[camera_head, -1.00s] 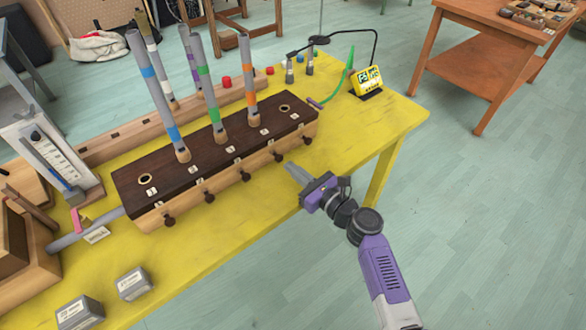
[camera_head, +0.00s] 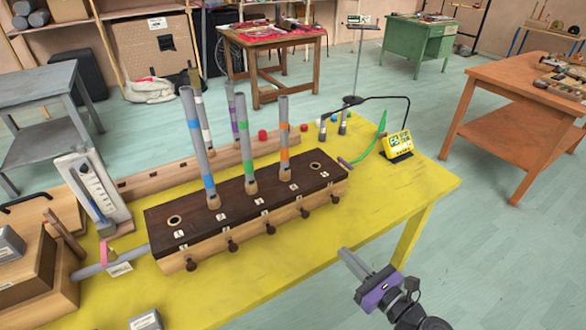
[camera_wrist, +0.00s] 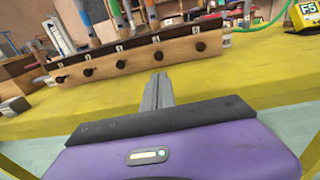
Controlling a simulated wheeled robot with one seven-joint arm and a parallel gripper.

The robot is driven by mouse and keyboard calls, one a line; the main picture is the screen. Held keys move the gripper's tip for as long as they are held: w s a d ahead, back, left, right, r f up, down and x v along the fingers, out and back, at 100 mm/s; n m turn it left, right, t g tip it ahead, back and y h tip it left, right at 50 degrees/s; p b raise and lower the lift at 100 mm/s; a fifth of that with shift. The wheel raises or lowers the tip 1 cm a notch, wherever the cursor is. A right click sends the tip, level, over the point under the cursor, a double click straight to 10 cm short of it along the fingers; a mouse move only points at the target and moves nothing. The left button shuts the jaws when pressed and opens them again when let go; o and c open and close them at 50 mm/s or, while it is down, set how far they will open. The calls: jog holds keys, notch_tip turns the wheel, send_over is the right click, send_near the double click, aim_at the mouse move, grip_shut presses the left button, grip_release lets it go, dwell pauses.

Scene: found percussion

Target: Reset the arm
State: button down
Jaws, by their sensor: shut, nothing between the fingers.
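My gripper (camera_head: 355,264) is purple with grey fingers. It is off the front edge of the yellow table (camera_head: 400,190), at the lower right of the head view. Its fingers are shut together with nothing between them, as the wrist view (camera_wrist: 158,92) also shows. My gripper is apart from the dark-topped wooden wind chest (camera_head: 235,212), which stands beyond it on the table. Grey pipes with blue (camera_head: 200,150), green (camera_head: 243,145) and orange (camera_head: 284,140) bands stand upright in the chest. The holes at both ends of its top are empty.
A yellow display (camera_head: 398,145) stands at the table's right end. A white gauge (camera_head: 92,190) and wooden bellows box (camera_head: 40,270) are at the left. Grey blocks (camera_head: 145,320) lie near the front. The table's front right is clear.

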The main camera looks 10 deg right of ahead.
jog(key=s+d+n+h, duration=0.5)
jog(key=s+n+h, duration=0.4)
jog(key=n, duration=0.6)
jog(key=s+a+r+n+y, duration=0.1)
jog(key=s+a+r+n, duration=0.1)
jog(key=s+n, duration=0.3)
jog(key=s+a+r+n+g, duration=0.1)
jog(key=s+a+r+n, duration=0.2)
jog(key=s, duration=1)
jog(key=s+a+r+n+y, duration=0.1)
jog(key=s+a+r+n, duration=0.2)
jog(key=s+r+n, duration=0.3)
jog(key=s+n, duration=0.2)
jog(key=s, duration=0.2)
jog(key=shift+a+n+g+y, duration=0.25)
jog(key=shift+n+g+y, duration=0.05)
jog(key=shift+n, duration=0.1)
jog(key=shift+s, duration=0.1)
